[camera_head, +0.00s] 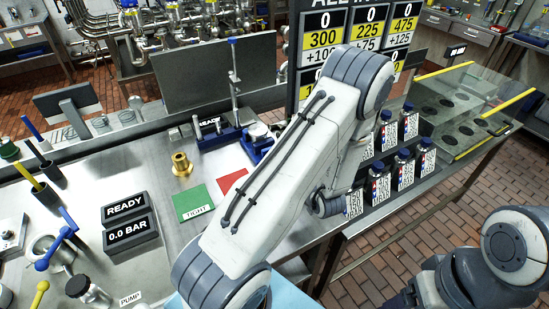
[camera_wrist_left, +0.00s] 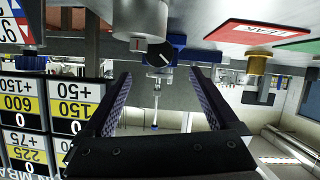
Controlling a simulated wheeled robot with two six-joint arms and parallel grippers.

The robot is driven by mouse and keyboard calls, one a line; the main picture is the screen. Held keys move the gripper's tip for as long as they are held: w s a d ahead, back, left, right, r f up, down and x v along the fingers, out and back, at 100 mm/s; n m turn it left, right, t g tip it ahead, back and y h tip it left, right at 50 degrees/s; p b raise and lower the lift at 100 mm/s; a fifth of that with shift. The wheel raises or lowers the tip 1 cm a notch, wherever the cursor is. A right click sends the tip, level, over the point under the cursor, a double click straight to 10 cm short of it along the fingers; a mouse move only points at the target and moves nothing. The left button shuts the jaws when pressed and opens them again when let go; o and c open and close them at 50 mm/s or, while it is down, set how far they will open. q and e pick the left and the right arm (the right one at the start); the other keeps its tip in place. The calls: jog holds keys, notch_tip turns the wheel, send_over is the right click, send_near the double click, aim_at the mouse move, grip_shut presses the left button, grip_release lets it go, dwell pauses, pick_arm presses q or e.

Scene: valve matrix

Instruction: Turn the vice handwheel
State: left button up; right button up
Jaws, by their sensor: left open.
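The blue vice (camera_head: 256,147) sits on the steel bench beside the red plate, partly hidden by my arm in the head view. In the left wrist view, which looks upside down, the blue vice (camera_wrist_left: 176,48) shows with a dark and pale round part (camera_wrist_left: 158,52) in front of it. I cannot tell for sure whether that part is the handwheel. My left gripper (camera_wrist_left: 161,74) is open, its two patterned fingers apart on either side of the vice in that view. I see nothing held between them. My right gripper is not clearly in view.
A brass fitting (camera_head: 181,165) stands behind the green TIGHT plate (camera_head: 193,202). The red plate (camera_head: 232,182) lies beside it. A READY display (camera_head: 126,207) stands at left. Several labelled bottles (camera_head: 404,168) stand at right. A score board (camera_head: 325,40) rises behind.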

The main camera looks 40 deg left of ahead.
pick_arm(q)
jog(key=p+x, duration=0.2)
jog(key=x, duration=0.6)
jog(key=shift+w+a, duration=0.1)
